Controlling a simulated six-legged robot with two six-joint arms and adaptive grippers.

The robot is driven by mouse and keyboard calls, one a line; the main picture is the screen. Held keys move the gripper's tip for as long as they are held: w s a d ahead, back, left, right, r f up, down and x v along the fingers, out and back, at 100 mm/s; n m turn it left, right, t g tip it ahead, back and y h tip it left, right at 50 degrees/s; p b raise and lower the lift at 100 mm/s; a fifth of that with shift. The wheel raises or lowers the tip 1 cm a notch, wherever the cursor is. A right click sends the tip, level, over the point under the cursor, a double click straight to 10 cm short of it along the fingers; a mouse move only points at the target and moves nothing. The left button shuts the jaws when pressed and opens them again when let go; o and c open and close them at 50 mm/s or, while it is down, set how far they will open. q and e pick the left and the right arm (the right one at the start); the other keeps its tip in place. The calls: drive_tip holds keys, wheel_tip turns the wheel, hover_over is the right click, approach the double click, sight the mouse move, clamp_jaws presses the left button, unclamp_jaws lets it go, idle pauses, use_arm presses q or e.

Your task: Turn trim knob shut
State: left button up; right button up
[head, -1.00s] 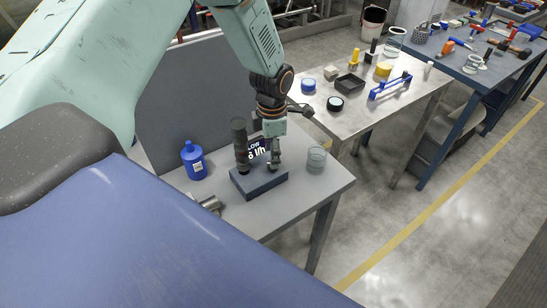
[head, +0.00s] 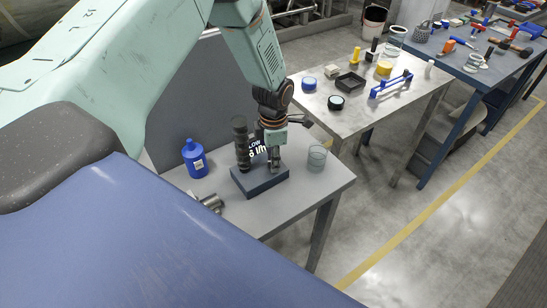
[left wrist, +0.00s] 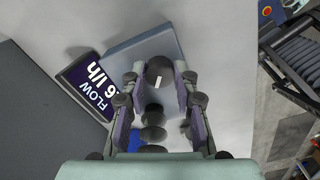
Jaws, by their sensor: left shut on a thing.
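A dark blue-grey block (head: 262,187) lies on the small grey table; its corner shows in the left wrist view (left wrist: 150,45). A dark upright cylinder (head: 241,150) stands at the block's left end. A display reading FLOW and l/h (left wrist: 88,84) is beside the block, partly hidden by my gripper in the head view. My left gripper (head: 274,165) points down over the block's right end. In the left wrist view its fingers are shut on the dark round trim knob (left wrist: 159,68), which has a white mark. My right gripper is not in view.
A blue bottle (head: 195,158) stands left of the block, and a clear glass jar (head: 317,156) stands close on its right. Metal cylinders (head: 209,200) lie near the front edge. A grey panel (head: 190,95) rises behind. A second table (head: 375,115) holds small parts.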

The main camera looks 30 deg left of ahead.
use_arm(q)
clamp_jaws()
